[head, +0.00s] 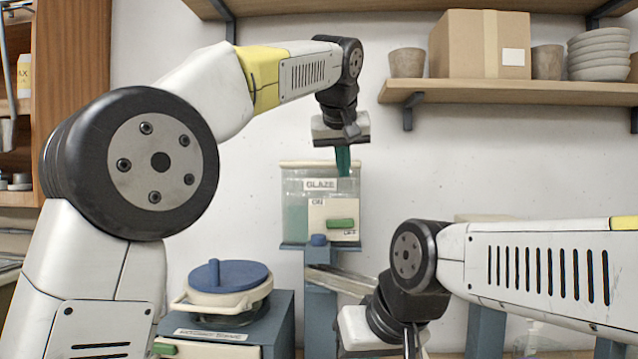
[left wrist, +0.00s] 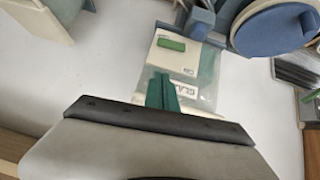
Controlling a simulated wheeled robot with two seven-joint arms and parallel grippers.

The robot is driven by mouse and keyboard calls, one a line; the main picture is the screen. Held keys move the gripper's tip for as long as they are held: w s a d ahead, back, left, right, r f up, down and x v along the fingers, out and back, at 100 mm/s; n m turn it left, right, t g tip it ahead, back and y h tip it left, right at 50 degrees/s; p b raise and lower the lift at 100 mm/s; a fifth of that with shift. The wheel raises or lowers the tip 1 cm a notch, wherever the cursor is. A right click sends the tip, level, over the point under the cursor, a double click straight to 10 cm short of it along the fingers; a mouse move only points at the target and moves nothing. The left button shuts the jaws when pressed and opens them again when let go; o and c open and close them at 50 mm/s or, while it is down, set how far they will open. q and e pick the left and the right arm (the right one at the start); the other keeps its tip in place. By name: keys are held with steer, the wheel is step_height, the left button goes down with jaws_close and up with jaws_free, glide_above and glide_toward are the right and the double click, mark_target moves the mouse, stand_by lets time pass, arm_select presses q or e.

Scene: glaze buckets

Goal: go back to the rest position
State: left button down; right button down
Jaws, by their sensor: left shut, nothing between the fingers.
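My left gripper (head: 343,165) hangs from the raised left arm, fingers pointing down and closed together. It is in front of or just above the glaze tank (head: 292,215), a clear box with a GLAZE label and a green switch handle (head: 340,223); I cannot tell the gap. In the left wrist view the shut green fingers (left wrist: 162,92) show with nothing between them, over the tank's label and switch panel (left wrist: 172,55). My right gripper (head: 411,345) is low at the bottom edge of the head view, its fingers cut off, so its jaws cannot be judged.
A cream bucket with a blue lid (head: 228,280) stands on a blue-grey stand below. A wooden shelf (head: 520,92) with a cardboard box (head: 479,43), pots and stacked bowls is at upper right. A wooden cabinet (head: 75,70) is at left. White wall lies behind.

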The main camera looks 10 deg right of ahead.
arm_select(q)
steer(key=s+a+f, duration=0.2)
steer(key=a+f, duration=0.1)
steer(key=a, duration=0.5)
steer(key=s+a+f+g, duration=0.1)
steer(key=s+a+f, duration=0.15)
steer(key=a, duration=0.45)
steer(key=s+a+f, duration=0.1)
steer(key=a+f, duration=0.3)
steer(key=a, duration=0.4)
steer(key=s+a+f, duration=0.3)
steer(key=s+f, duration=0.3)
steer(key=s+a+f+n, duration=0.1)
steer(key=s+a+f, duration=0.3)
steer(key=s+f, duration=0.2)
steer(key=s+a+f+n+g+y, duration=0.1)
steer(key=s+a+f, duration=0.2)
steer(key=s+f, duration=0.3)
steer(key=shift+s+a+f, duration=0.2)
steer(key=shift+a+f, duration=0.05)
steer(key=shift+f, duration=0.6)
